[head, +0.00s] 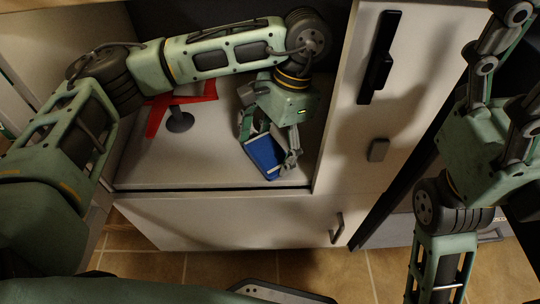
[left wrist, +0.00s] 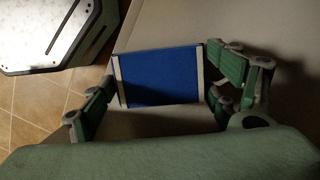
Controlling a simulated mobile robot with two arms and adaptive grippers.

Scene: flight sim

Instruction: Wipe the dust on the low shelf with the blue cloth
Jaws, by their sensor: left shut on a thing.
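The low shelf (head: 190,165) is a pale board inside the open cabinet in the head view. My left gripper (head: 268,148) reaches down over its right part, shut on the blue cloth (head: 266,158). The cloth looks like a flat blue pad with pale edge strips; in the left wrist view it (left wrist: 160,78) sits between the two fingers. It is at or just above the shelf; I cannot tell if it touches. I cannot clearly make out dust. My right gripper (head: 505,65) is at the right edge, away from the shelf, its fingertips not clearly visible.
A red object (head: 182,100) lies at the shelf's back left, with a dark round shape (head: 180,122) by it. A white cabinet side with a black handle (head: 380,58) bounds the shelf on the right. A drawer front (head: 235,220) is below. The shelf's front left is clear.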

